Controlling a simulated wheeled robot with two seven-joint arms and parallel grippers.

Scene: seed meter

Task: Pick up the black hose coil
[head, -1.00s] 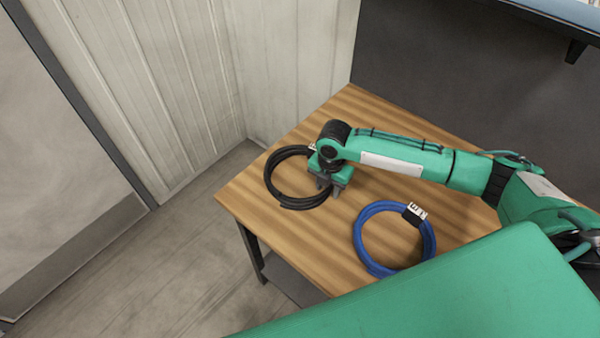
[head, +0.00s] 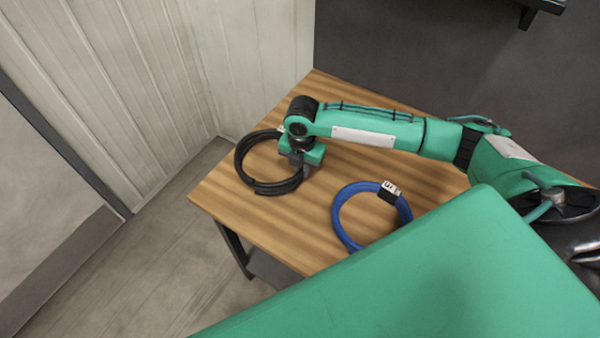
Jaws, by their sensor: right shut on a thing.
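The black hose coil (head: 241,168) is at the far left part of the wooden table (head: 262,218), in the head view. My right gripper (head: 299,168) is shut on the right side of the coil, pointing down. The gripper body hides the part of the coil between its fingers. I cannot tell for sure whether the coil touches the table or is slightly above it. My left gripper is not in view.
A blue hose coil (head: 343,219) with a black and white tag (head: 390,191) lies on the table to the right, partly hidden by my green body. A pale panelled wall (head: 200,70) stands close behind the table's left end. Bare table lies between the coils.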

